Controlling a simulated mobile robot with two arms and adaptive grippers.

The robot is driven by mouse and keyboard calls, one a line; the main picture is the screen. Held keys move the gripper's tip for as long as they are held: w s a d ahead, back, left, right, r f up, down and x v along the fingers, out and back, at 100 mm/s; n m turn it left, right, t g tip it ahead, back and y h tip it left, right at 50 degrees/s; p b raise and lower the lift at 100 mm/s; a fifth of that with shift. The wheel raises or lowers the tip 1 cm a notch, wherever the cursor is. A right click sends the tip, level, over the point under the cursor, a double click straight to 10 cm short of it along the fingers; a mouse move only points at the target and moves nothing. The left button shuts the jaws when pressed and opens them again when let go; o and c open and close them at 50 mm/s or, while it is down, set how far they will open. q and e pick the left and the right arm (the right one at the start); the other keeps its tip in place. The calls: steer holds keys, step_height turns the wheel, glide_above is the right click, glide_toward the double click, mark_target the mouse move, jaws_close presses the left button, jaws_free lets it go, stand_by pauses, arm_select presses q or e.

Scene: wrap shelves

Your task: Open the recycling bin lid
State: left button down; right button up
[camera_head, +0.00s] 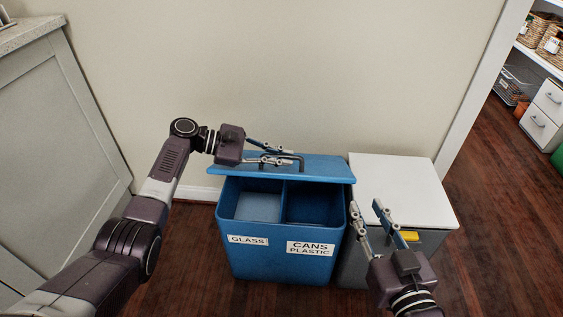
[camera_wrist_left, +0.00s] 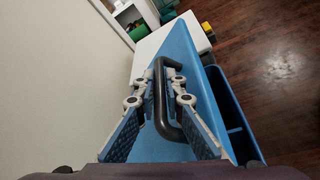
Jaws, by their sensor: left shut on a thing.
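The blue recycling bin (camera_head: 275,266) stands on the floor, with labels reading GLASS and CANS PLASTIC on its front. Its blue lid (camera_head: 325,171) is raised at the back, and both inner compartments show below it. My left gripper (camera_head: 275,154) is shut on the lid's dark handle (camera_head: 301,160). In the left wrist view the handle (camera_wrist_left: 160,100) lies between the fingers and the lid (camera_wrist_left: 180,57) is behind it. My right gripper (camera_head: 365,205) is empty, its fingers apart, over the front of the neighbouring bin.
A grey bin with a white top (camera_head: 405,180) stands close at the right of the blue bin, with a yellow piece (camera_head: 410,236) on its front. A wall is behind; a grey cabinet (camera_head: 65,140) is at the left. Open wood floor (camera_head: 500,220) lies right.

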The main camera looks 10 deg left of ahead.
arm_select(q)
steer(key=shift+w+r, duration=0.8)
steer(key=shift+r, duration=0.05)
steer(key=c, duration=2.3)
jaws_free()
steer(key=shift+a, duration=0.1)
steer(key=v, duration=1.1)
steer(key=shift+a+r, duration=0.15)
steer(key=shift+a, duration=0.2)
steer(key=shift+c, duration=0.4)
